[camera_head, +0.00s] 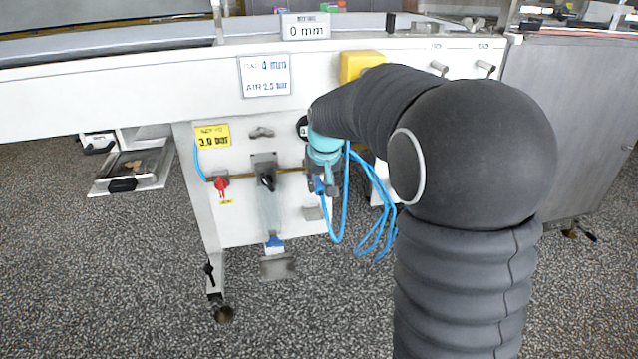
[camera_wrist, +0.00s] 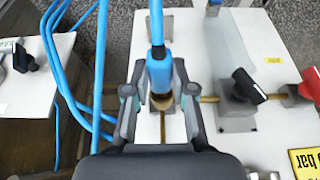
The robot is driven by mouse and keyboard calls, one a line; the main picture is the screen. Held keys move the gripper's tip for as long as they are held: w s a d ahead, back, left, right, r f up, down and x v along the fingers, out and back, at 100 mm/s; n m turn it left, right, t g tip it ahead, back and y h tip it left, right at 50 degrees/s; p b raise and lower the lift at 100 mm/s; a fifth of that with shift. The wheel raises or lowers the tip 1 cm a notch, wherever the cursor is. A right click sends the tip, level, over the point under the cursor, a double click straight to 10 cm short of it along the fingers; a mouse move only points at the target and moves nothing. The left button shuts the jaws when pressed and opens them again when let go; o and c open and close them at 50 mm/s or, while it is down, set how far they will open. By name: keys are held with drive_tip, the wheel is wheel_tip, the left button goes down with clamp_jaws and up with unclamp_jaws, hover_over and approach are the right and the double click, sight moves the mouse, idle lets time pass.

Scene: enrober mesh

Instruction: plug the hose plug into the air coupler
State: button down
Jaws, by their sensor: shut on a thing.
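My gripper (camera_wrist: 160,82) is shut on the blue hose plug (camera_wrist: 160,72), with one finger on each side of it. The plug has a brass-brown end facing the lower part of the wrist view, and its blue hose (camera_wrist: 157,22) runs up from it. In the head view my gripper (camera_head: 321,180) is in front of the white machine panel, at the right end of the brass pipe, with the blue plug (camera_head: 319,187) between its fingers. I cannot make out the air coupler clearly; whether the plug touches it cannot be told.
A brass pipe (camera_wrist: 209,99) runs to a black-handled valve (camera_wrist: 246,88) and a red-handled valve (camera_head: 221,184). A clear bowl unit (camera_head: 269,212) hangs below the pipe. Blue hose loops (camera_head: 376,235) hang right of my gripper. A yellow box (camera_head: 360,65) sits above.

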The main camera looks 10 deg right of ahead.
drive_tip(key=shift+w+p, duration=0.3)
drive_tip(key=shift+w, duration=0.45)
drive_tip(key=c, duration=0.9)
unclamp_jaws()
drive_tip(key=v, duration=1.2)
